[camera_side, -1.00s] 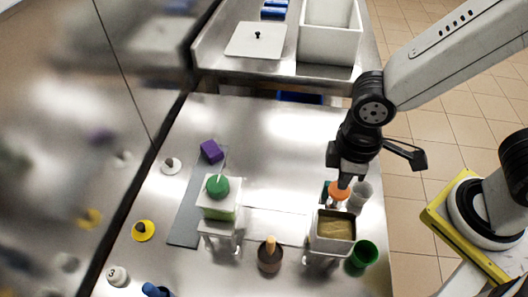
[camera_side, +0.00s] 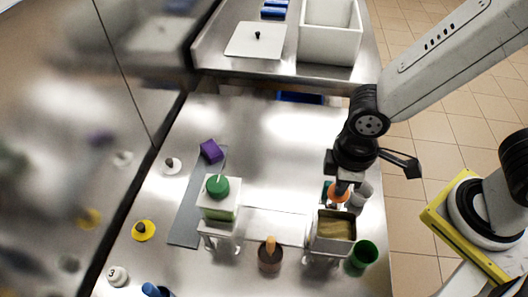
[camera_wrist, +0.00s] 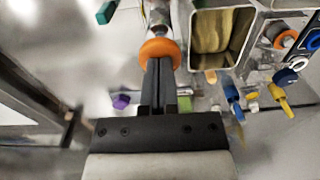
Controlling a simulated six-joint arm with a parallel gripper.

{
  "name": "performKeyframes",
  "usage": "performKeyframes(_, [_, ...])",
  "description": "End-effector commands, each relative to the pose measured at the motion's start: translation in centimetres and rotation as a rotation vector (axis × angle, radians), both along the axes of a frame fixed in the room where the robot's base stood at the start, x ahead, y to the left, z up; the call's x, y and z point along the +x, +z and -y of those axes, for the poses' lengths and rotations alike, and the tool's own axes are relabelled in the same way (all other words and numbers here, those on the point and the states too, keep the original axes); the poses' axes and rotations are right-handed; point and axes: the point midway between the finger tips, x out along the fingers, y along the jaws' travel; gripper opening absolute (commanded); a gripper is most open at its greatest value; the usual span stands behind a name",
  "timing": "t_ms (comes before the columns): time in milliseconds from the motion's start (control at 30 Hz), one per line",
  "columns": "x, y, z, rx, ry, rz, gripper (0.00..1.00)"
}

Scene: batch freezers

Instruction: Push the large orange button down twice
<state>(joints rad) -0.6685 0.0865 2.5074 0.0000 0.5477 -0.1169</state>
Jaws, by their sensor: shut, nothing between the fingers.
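The large orange button (camera_side: 338,194) stands at the right of the steel table, just behind the container with tan contents. It also shows in the wrist view (camera_wrist: 160,47) as an orange disc, partly covered by my fingers. My gripper (camera_side: 342,188) points down at the button, its fingers shut with nothing between them. In the wrist view my gripper's fingertips (camera_wrist: 157,62) overlap the disc and look at or very near its top. I cannot tell whether they touch it or whether the button is pressed down.
The container with tan contents (camera_side: 318,232) stands close in front of the button. A grey cup (camera_side: 362,190) is beside it and a green cup (camera_side: 363,254) nearer the front. A green-knobbed box (camera_side: 205,207) stands left. The table's back middle is clear.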

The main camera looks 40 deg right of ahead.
Motion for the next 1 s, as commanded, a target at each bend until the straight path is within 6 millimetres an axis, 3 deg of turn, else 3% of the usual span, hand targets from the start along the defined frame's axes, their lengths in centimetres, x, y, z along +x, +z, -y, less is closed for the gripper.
performKeyframes(1000, [0.0,-1.0,0.0,-0.001,0.0,-0.001,0.0])
